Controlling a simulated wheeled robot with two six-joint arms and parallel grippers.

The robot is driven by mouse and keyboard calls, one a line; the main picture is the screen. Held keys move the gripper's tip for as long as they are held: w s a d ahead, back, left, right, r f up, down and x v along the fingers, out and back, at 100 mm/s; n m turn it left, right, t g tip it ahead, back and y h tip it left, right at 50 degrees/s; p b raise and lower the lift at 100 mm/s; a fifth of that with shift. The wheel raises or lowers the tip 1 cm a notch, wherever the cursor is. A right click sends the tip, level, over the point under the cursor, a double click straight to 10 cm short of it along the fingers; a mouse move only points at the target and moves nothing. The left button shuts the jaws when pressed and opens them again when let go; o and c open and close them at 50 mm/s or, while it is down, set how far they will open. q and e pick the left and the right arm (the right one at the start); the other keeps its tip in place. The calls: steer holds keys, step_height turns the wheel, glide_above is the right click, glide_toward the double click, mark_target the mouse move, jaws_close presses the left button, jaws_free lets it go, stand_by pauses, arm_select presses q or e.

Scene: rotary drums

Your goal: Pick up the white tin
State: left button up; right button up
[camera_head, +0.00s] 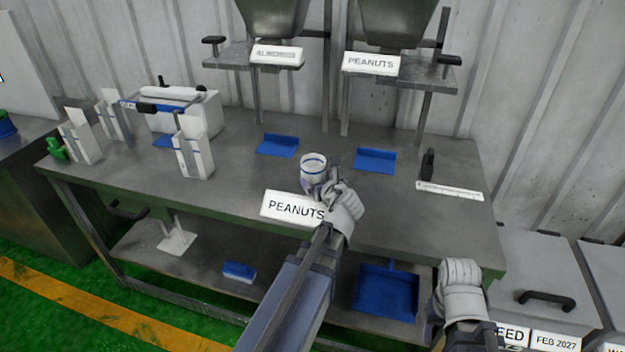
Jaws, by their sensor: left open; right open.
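Whether the fingers touch the tin I cannot tell. My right gripper (458,274) is open and empty, off the bench's front right corner, well away from the tin.
Blue trays (278,146) (375,160) lie behind the tin, under hoppers labelled ALMONDS and PEANUTS (371,64). A PEANUTS sign (290,208) is at the bench's front edge. White holders (193,150) and a sealing machine (185,112) stand left. Grey lidded bins (545,280) are at right.

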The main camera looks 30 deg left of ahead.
mark_target(316, 175)
arm_select(q)
steer(key=shift+b+x, duration=0.45)
steer(key=shift+x, duration=0.8)
steer(key=shift+w+a+r, duration=0.1)
steer(key=shift+w+a, duration=0.1)
steer(key=shift+w, duration=0.1)
steer(key=x, duration=0.3)
steer(key=b+x, duration=0.1)
steer(key=shift+w+a+r, duration=0.2)
steer(key=shift+w+a, duration=0.05)
steer(key=shift+w, duration=0.2)
steer(key=shift+s, duration=0.1)
steer(key=c, duration=1.2)
